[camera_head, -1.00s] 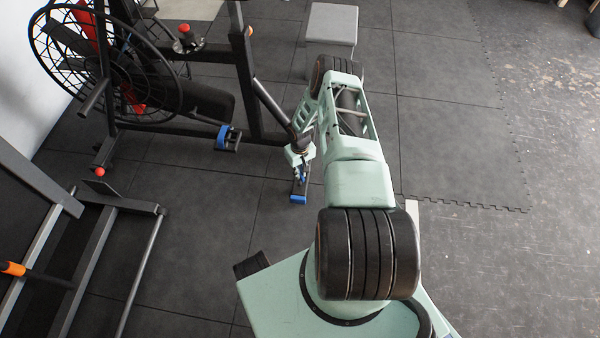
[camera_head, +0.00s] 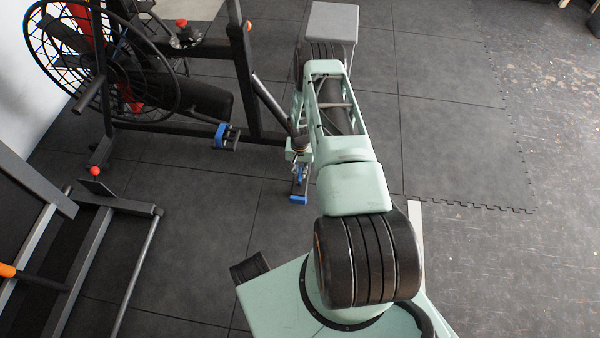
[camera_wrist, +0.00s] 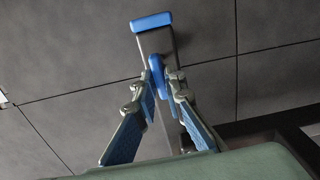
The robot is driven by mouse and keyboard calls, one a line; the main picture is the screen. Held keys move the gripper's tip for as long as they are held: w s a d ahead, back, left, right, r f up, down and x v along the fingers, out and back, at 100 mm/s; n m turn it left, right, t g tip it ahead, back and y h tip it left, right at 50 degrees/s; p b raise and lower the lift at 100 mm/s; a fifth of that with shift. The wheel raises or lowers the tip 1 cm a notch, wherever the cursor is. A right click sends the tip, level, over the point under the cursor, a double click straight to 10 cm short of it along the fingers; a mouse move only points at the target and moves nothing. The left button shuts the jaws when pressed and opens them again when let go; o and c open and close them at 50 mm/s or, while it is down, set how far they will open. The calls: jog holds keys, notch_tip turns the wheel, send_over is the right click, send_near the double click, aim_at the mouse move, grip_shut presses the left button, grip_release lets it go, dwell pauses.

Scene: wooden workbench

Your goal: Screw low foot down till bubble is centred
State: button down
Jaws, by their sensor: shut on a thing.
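A dark bar with a blue end cap (camera_head: 298,199) sticks out low over the floor, at the end of the black exercise machine. It also shows in the wrist view, with its blue cap (camera_wrist: 151,22) at the top. My gripper (camera_wrist: 160,82) has its two blue-padded fingers closed around a small blue upright part (camera_wrist: 157,66) at the bar; I take this to be the foot's screw part. In the head view my gripper (camera_head: 299,168) is small and partly hidden by my arm. I cannot make out a bubble level in either view.
The black exercise machine (camera_head: 246,80) with its spoked wheel (camera_head: 60,60) stands at upper left. A black part with blue edges (camera_head: 226,137) sits left of my gripper. A treadmill-like frame (camera_head: 140,270) is at lower left, and a grey box (camera_head: 333,22) behind. Floor at right is clear.

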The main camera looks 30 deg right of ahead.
aim_at(300, 173)
dwell(0.3)
jog(key=c, duration=2)
grip_release()
jog(key=shift+f, duration=0.1)
notch_tip(300, 173, up, 12)
jog(key=shift+r, duration=0.1)
